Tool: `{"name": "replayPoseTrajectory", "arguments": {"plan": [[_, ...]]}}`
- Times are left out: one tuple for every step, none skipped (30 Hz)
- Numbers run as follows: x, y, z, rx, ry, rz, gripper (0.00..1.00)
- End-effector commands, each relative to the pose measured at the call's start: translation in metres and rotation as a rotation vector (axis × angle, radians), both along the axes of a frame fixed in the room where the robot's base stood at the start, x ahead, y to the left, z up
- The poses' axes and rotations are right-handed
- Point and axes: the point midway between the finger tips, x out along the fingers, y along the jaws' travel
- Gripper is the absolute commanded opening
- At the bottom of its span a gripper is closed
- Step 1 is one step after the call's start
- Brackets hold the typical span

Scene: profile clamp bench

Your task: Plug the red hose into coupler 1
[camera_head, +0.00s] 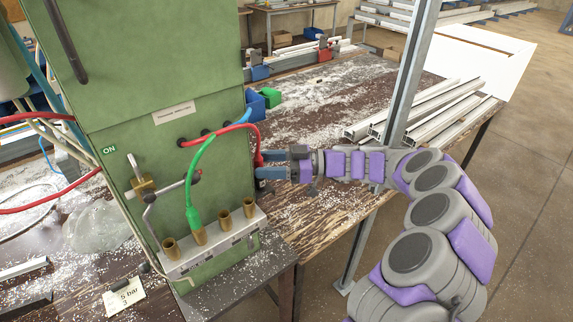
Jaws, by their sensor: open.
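The red hose (222,128) leaves the green cabinet's front, arcs right and drops to a red end (259,159) beside the cabinet's right edge. My gripper (264,164) is open, reaching in from the right with its blue-grey fingertips at that red end. I cannot tell whether the end is between the fingers or touching them. A pale coupler block (214,243) with several brass couplers sits low on the cabinet front. A green hose (200,175) ends at the second coupler (199,236) from the left. The leftmost coupler (171,249) looks empty. Coupler numbers are not legible.
The green cabinet (165,75) stands left of my gripper. A brass valve and a bent metal lever (168,190) stick out above the couplers. A grey post (410,70) rises behind my arm.

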Motion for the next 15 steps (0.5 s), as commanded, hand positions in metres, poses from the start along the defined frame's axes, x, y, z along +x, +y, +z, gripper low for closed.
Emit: {"name": "replayPoseTrajectory", "arguments": {"plan": [[0.0002,0.0032,-0.0003,0.000,0.000,-0.001,0.54],[0.0006,0.0049,-0.0002,0.000,0.000,-0.002,0.54],[0.0009,0.0063,0.0000,0.001,0.000,-0.003,0.54],[0.0010,0.0068,0.0001,0.002,0.000,-0.004,0.54],[0.0010,0.0071,0.0003,0.002,0.000,-0.004,0.54],[0.0010,0.0074,0.0004,0.003,0.000,-0.004,0.54],[0.0011,0.0076,0.0005,0.003,0.000,-0.004,0.54],[0.0011,0.0078,0.0006,0.003,0.000,-0.004,0.54],[0.0011,0.0082,0.0006,0.003,0.000,-0.004,0.54],[0.0011,0.0087,0.0005,0.002,0.000,-0.004,0.54],[0.0011,0.0092,0.0005,0.002,0.000,-0.004,0.54],[0.0010,0.0101,0.0003,0.001,0.000,-0.004,0.54],[0.0009,0.0104,0.0003,0.001,0.000,-0.003,0.54],[0.0009,0.0105,0.0002,0.001,0.000,-0.003,0.53],[0.0008,0.0106,0.0002,0.001,0.000,-0.003,0.49]]}}
